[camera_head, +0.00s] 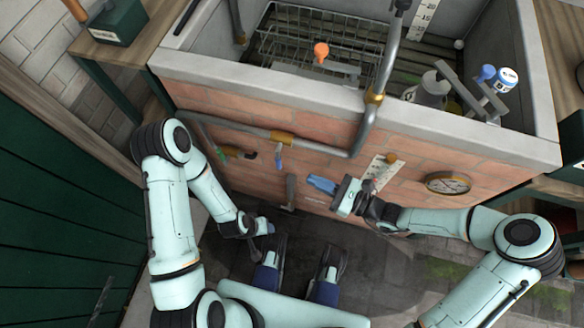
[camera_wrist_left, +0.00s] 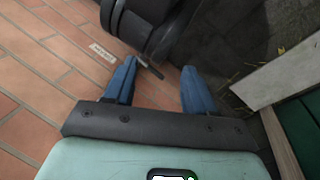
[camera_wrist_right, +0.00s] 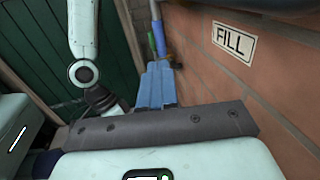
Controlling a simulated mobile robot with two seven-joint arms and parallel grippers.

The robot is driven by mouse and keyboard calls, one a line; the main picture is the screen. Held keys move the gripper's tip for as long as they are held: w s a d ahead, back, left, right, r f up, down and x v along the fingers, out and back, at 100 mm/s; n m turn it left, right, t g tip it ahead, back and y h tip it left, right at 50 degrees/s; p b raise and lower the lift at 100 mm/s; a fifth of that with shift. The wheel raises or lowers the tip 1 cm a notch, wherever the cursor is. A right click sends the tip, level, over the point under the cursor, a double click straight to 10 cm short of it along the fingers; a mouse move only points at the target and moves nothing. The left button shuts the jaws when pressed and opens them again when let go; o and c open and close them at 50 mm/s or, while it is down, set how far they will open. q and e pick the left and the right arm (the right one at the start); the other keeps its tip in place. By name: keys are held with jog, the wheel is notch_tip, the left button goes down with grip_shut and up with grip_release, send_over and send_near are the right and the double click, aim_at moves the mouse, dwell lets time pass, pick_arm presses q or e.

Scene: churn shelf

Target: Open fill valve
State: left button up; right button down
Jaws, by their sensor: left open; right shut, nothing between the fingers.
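A blue lever handle (camera_head: 279,157) hangs below a brass fitting on the grey pipe along the brick trough front. In the right wrist view the blue lever (camera_wrist_right: 157,38) stands upright beyond my fingertips. A FILL label (camera_wrist_right: 234,43) is on the bricks to the right of it. My right gripper (camera_head: 320,185) is shut and empty in front of the wall, below and right of the lever, apart from it. My left gripper (camera_wrist_left: 158,88) is open and empty, low by the bricks; its fingers are hard to make out in the head view.
A grey lever (camera_head: 291,192) sticks out low on the wall. A round gauge (camera_head: 448,183) is at the right. A grey pipe (camera_head: 366,125) rises over the trough rim (camera_head: 320,88). Green panels stand at the left.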

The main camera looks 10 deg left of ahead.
pick_arm(q)
jog(key=w+f, duration=0.1)
jog(key=w+a+f+b, duration=0.1)
jog(key=shift+w+a+t, duration=0.2)
jog(key=shift+w+t, duration=0.2)
pick_arm(e)
jog(key=x, duration=0.7)
jog(key=shift+a, duration=0.35)
pick_arm(q)
jog(key=shift+w+y+b, duration=0.1)
jog(key=shift+y+b, duration=0.2)
pick_arm(e)
jog(key=shift+f, duration=0.1)
